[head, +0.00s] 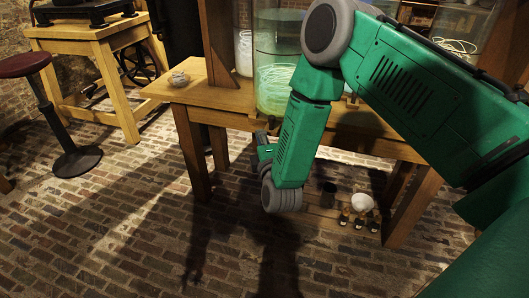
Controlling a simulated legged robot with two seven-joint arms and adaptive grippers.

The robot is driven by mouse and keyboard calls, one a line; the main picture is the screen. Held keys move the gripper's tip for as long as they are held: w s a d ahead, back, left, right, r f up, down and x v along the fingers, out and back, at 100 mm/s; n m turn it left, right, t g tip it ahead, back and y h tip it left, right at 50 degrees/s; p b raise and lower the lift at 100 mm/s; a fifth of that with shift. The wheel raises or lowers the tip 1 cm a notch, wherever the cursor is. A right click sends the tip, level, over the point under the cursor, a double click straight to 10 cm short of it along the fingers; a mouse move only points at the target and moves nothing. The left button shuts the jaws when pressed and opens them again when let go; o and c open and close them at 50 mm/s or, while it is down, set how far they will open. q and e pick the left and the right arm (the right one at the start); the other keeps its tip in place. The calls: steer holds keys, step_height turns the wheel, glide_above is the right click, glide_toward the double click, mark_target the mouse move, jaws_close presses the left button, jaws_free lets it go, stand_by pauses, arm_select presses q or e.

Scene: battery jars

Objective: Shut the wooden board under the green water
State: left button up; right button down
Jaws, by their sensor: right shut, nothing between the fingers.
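A glass jar with green water (272,92) stands on the wooden table, partly hidden behind my right arm. Below it, a pale wooden board (236,121) shows at the table's front edge. My arm covers part of it, and I cannot tell how far it stands out. My right gripper (262,138) is small in view, just below and in front of this board, partly hidden by my wrist. It is shut and empty; I cannot tell whether it touches the board. My left gripper is not in view.
The wooden table (195,95) holds a small pale lump (179,79) at its left. A low shelf under it carries a white round object (361,203) and a dark cup (328,193). A red-topped stool (24,65) stands left. The brick floor in front is clear.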

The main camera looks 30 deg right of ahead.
mark_target(271, 126)
steer(key=d, duration=0.2)
steer(key=w+d, duration=0.1)
steer(key=d, duration=0.1)
steer(key=shift+w+b, duration=0.2)
steer(key=shift+b, duration=0.1)
steer(key=shift+a, duration=0.1)
steer(key=shift+r, duration=0.1)
steer(key=shift+w+d+r, duration=0.1)
steer(key=shift+w+d, duration=0.3)
steer(key=shift+d, duration=0.05)
steer(key=w+d, duration=0.3)
steer(key=d, duration=0.1)
steer(key=w+d+b, duration=0.1)
steer(key=w+d, duration=0.2)
steer(key=d, duration=0.1)
steer(key=w+d+b, duration=0.1)
steer(key=w+d, duration=0.2)
steer(key=w, duration=0.1)
steer(key=shift+d, duration=0.4)
steer(key=shift+f, duration=0.25)
